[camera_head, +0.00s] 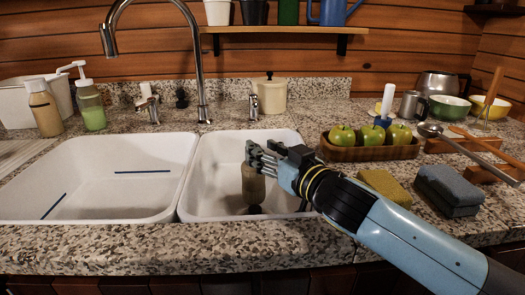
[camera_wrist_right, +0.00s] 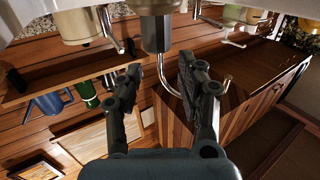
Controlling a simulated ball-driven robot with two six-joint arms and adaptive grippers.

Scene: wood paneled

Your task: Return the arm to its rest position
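My right gripper (camera_head: 262,153) reaches in from the right over the right sink basin (camera_head: 218,195). In the right wrist view, its two fingers (camera_wrist_right: 160,72) stand apart with nothing held between them. An olive-brown, roughly cylindrical thing (camera_head: 254,188) shows just below the fingertips in the head view, inside the basin's outline. The gripper hides its upper part, and I cannot tell what it is. My left gripper is not in view.
A wooden tray (camera_head: 345,155) of green apples (camera_head: 371,135) stands right of the basin, behind my forearm. Yellow (camera_head: 385,186) and blue (camera_head: 448,188) sponges lie close by my forearm. A tall faucet (camera_head: 201,80) rises behind. The left basin (camera_head: 85,180) is open.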

